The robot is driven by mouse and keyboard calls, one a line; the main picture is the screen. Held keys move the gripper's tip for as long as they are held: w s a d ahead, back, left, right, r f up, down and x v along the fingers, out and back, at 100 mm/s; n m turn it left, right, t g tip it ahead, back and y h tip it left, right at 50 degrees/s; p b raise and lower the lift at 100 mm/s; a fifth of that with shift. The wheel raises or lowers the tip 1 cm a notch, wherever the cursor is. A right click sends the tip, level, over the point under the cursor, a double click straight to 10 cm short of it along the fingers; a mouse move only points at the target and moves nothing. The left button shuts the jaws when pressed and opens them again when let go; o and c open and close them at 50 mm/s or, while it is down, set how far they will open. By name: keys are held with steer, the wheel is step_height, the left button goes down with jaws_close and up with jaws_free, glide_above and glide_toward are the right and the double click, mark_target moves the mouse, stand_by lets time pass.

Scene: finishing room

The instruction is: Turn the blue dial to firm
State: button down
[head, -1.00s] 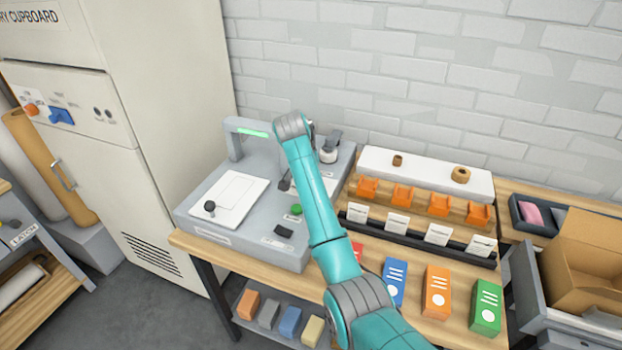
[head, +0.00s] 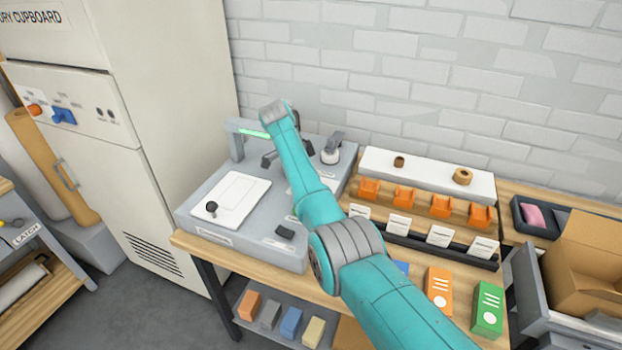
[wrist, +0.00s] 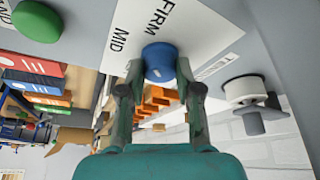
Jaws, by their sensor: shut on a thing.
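The blue dial (wrist: 160,58) sits on a grey panel with a white label plate (wrist: 185,28) that reads MID and FIRM. In the wrist view my gripper (wrist: 160,76) has one finger on each side of the dial and is shut on it. A small pale mark shows on the dial's lower right edge; I cannot tell which word it lines up with. In the head view the dial is hidden behind my arm, and only part of my gripper (head: 269,160) shows over the grey machine (head: 250,228).
A green button (wrist: 37,20) and a white knob with a grey lever (wrist: 250,95) flank the dial in the wrist view. A black-knobbed lever (head: 211,208) stands on the machine's left. Orange holders, cards and coloured boxes (head: 488,308) fill the bench to the right.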

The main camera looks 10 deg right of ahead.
steer(key=shift+m+g, duration=0.3)
steer(key=shift+m, duration=0.4)
steer(key=c, duration=0.8)
jaws_free()
steer(key=v, duration=1.2)
steer(key=shift+w+d, duration=0.1)
